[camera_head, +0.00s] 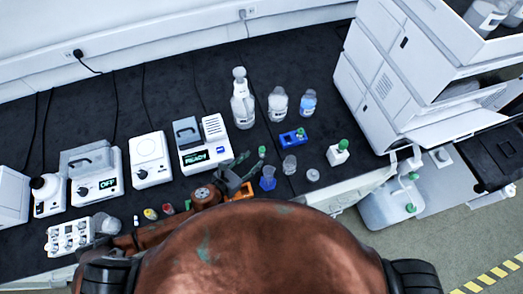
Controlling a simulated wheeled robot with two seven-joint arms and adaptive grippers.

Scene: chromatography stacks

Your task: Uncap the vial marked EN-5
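No label reading EN-5 is legible, so I cannot tell which vial it is. My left gripper (250,162) is dark and reaches over the bench from the left, in front of the READY machine. A small green-topped item (262,150) shows at its fingertips; I cannot tell whether they hold it. A white block (338,154) with a green-capped item stands farther right. My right gripper is not in view.
A tall white instrument stack (375,85) blocks the right. The dark bench (190,85) is clear at the back.

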